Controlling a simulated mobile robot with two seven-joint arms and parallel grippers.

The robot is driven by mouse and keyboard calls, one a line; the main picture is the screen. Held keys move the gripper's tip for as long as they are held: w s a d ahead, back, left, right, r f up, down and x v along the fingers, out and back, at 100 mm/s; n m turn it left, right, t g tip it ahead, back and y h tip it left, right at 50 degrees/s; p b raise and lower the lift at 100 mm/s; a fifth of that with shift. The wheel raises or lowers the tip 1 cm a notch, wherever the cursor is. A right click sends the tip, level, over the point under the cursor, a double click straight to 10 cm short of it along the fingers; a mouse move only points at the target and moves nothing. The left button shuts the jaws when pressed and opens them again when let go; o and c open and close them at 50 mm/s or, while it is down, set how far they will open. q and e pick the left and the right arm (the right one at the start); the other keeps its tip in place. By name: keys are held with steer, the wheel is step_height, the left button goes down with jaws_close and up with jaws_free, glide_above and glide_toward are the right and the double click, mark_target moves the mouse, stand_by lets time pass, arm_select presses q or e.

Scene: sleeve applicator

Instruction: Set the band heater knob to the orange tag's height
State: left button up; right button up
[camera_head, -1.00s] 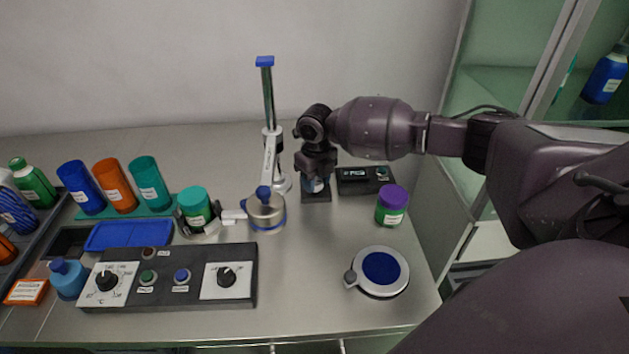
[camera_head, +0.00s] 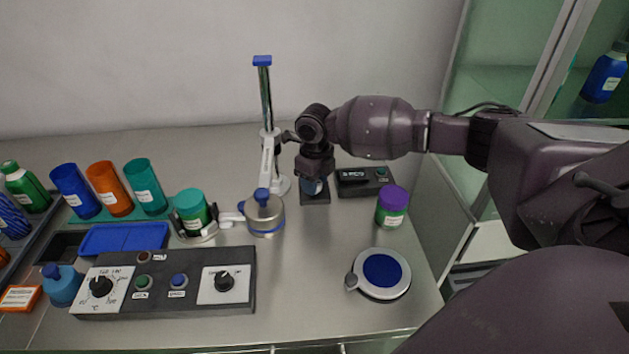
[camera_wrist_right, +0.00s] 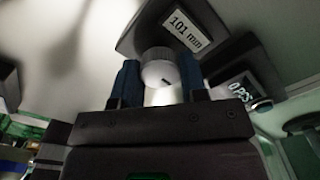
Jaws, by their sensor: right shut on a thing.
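My right gripper (camera_head: 314,184) points down over a small dark box (camera_head: 316,198) in the middle of the bench. In the right wrist view its two blue fingertips (camera_wrist_right: 158,82) are shut on a round grey knob (camera_wrist_right: 160,70), one finger on each side. The knob sits on a dark unit whose small display (camera_wrist_right: 188,32) reads 101 mm. An orange tag or card (camera_head: 20,297) with a white label lies at the front left; its writing is too small to read. My left gripper is not in view.
A pole stand (camera_head: 267,110) rises just left of the gripper. A dark box (camera_head: 364,181) and purple-lidded jar (camera_head: 391,207) stand right. Bench is clear between pot and plate.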

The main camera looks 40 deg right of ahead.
steer(key=o, duration=0.9)
step_height(320, 180, up, 11)
steer(key=shift+f+p, duration=0.1)
steer(key=shift+p, duration=0.55)
